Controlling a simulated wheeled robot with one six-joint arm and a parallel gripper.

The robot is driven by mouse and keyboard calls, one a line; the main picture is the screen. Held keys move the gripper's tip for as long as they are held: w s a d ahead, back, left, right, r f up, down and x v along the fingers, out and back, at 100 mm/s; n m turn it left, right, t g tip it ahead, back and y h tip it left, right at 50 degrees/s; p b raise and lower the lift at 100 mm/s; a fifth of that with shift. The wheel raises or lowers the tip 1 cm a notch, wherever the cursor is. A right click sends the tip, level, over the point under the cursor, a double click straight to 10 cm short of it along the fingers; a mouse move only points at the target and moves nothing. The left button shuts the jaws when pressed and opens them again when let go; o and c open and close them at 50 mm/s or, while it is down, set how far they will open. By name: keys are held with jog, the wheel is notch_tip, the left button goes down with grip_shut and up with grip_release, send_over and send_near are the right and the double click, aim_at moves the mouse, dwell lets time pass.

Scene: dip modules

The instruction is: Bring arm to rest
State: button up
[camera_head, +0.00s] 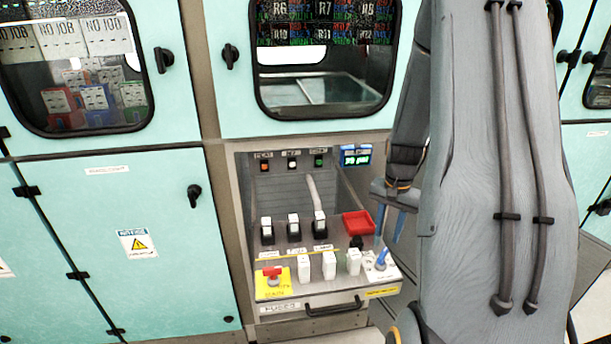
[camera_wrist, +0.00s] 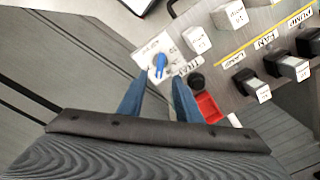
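My gripper (camera_head: 388,234) is in front of the right side of the control panel (camera_head: 340,270) in the head view. Its two blue fingers are apart with nothing between them. In the wrist view the gripper (camera_wrist: 157,92) also shows open, fingers spread and empty. A blue knob (camera_wrist: 160,62) on a white plate shows just beyond the fingertips. The knob also shows in the head view (camera_head: 381,260), below the fingers; I cannot tell the exact gap between them. My grey arm covers the right of the head view.
A red tray (camera_head: 358,223) sits on the panel, near a black knob. Several switches, white blocks and a red knob (camera_head: 272,273) on yellow stand to the left. A black handle (camera_head: 332,306) runs along the front. Teal cabinets (camera_head: 110,230) with windows surround the panel.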

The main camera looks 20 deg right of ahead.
jog(key=s+a+r+n, duration=0.3)
jog(key=a+n, duration=0.1)
jog(key=a, duration=0.5)
jog(key=s+a+r+n, duration=0.3)
jog(key=a+r, duration=0.1)
jog(key=a, duration=0.6)
jog(key=s+a+r+n+t, duration=0.1)
jog(key=s+a+r+n, duration=0.2)
jog(key=a, duration=0.6)
jog(key=shift+a+r+n, duration=0.25)
jog(key=shift+r+n, duration=0.05)
jog(key=shift+n, duration=0.5)
jog(key=shift+w, duration=0.1)
dwell(1.0)
